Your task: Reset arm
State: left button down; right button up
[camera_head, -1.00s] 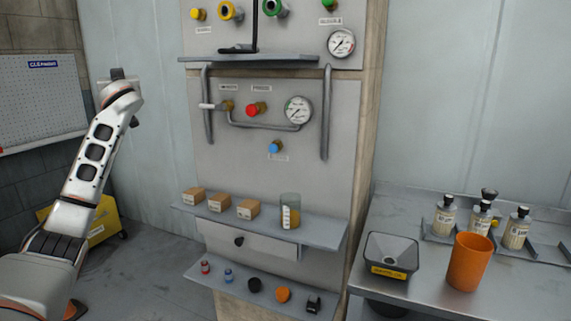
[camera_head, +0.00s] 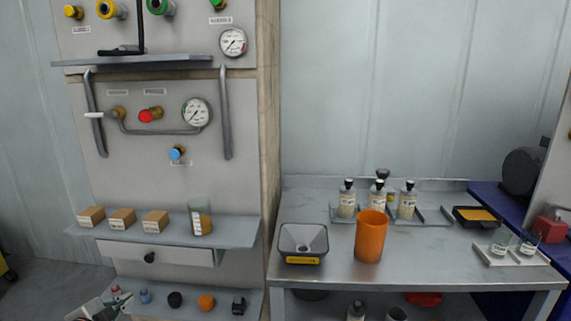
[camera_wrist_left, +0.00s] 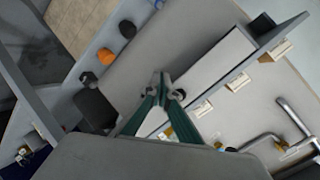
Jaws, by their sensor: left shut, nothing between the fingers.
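My left gripper (camera_head: 116,303) shows at the bottom left edge of the head view, low in front of the panel's bottom shelf. In the left wrist view its green fingers (camera_wrist_left: 166,92) come together at the tips, shut with nothing between them. Beyond the fingers there is the grey panel with its drawer and shelves, seen tilted. Most of my left arm is outside the head view. My right gripper is in neither view.
A shelf (camera_head: 240,234) bears small boxes (camera_head: 122,219) and a beaker (camera_head: 200,217) above a drawer (camera_head: 170,256). The bottom shelf (camera_head: 256,298) holds small caps.

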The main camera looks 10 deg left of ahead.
pick_arm(q)
jog(key=s+d+f+m+g+h, duration=0.2)
jog(key=s+d+f, duration=0.55)
jog(key=s, duration=0.35)
jog(key=s+d+f+m+g+h, duration=0.1)
jog(key=s+d+f+g+h, duration=0.15)
jog(key=s+d+f, duration=0.6)
jog(key=s+d+f+n+t, duration=0.1)
jog(key=d+n, duration=0.7)
jog(key=d, duration=1.1)
jog(key=shift+s+d+f+t, duration=0.2)
jog(key=shift+s+t, duration=0.45)
jog(key=shift+s, duration=0.45)
